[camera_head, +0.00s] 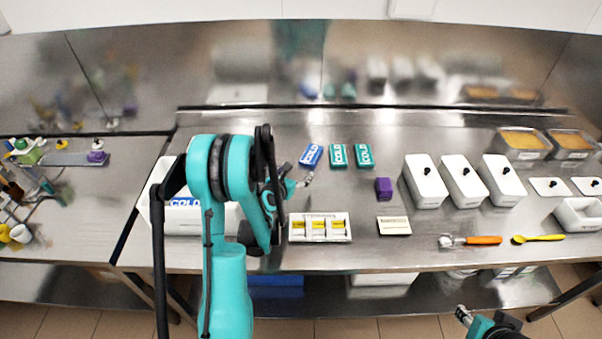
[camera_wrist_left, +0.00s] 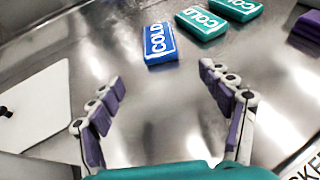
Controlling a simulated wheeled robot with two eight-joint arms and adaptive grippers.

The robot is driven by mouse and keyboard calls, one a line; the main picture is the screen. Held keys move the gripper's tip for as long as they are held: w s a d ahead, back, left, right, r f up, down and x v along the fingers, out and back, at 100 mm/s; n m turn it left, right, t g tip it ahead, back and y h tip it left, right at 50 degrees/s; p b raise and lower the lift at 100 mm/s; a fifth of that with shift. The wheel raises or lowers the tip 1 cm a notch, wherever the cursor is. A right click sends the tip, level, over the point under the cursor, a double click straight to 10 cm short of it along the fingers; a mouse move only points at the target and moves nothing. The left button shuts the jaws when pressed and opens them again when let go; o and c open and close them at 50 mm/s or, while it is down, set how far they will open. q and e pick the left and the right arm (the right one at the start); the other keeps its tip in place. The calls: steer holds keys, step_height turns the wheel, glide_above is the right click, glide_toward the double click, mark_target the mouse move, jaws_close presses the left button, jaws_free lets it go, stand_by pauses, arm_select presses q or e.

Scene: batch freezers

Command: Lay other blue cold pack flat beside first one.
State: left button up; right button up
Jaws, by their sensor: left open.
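A blue cold pack (camera_head: 311,155) lies flat on the steel table, left of two teal cold packs (camera_head: 338,155) (camera_head: 364,155). It also shows ahead of the fingers in the left wrist view (camera_wrist_left: 160,43). Another blue COLD face (camera_head: 185,202) shows at the white box (camera_head: 150,190) on the left, partly hidden by my arm; I cannot tell how it sits there. My left gripper (camera_head: 297,174) is open and empty, just in front of the blue pack on the table and apart from it; its spread fingers also show in the wrist view (camera_wrist_left: 160,78). My right gripper (camera_head: 463,312) shows only in part at the bottom right.
A purple block (camera_head: 383,187), a tray with yellow items (camera_head: 320,228) and a label card (camera_head: 394,226) lie nearby. White lidded containers (camera_head: 425,182) stand to the right, with an orange-handled scoop (camera_head: 482,240) in front. Bare table surrounds the packs. A white lidded piece (camera_wrist_left: 38,105) lies left in the wrist view.

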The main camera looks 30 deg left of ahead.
arm_select(q)
steer(key=s+d+r+m+g+h, duration=0.1)
steer(key=s+d+r+m, duration=0.3)
steer(key=d+m, duration=0.45)
steer(key=s+d+r+m+g+h, duration=0.1)
steer(key=s+d+r+m+g, duration=0.1)
steer(key=d+r+m, duration=0.6)
steer(key=s+d+m+g, duration=0.1)
steer(key=s+d+m, duration=0.2)
steer(key=s+m, duration=0.7)
steer(key=s+d+m+g, duration=0.2)
steer(key=s+d+m, duration=0.2)
steer(key=s+m, duration=0.6)
steer(key=shift+r+m, duration=0.15)
steer(key=shift+m, duration=0.5)
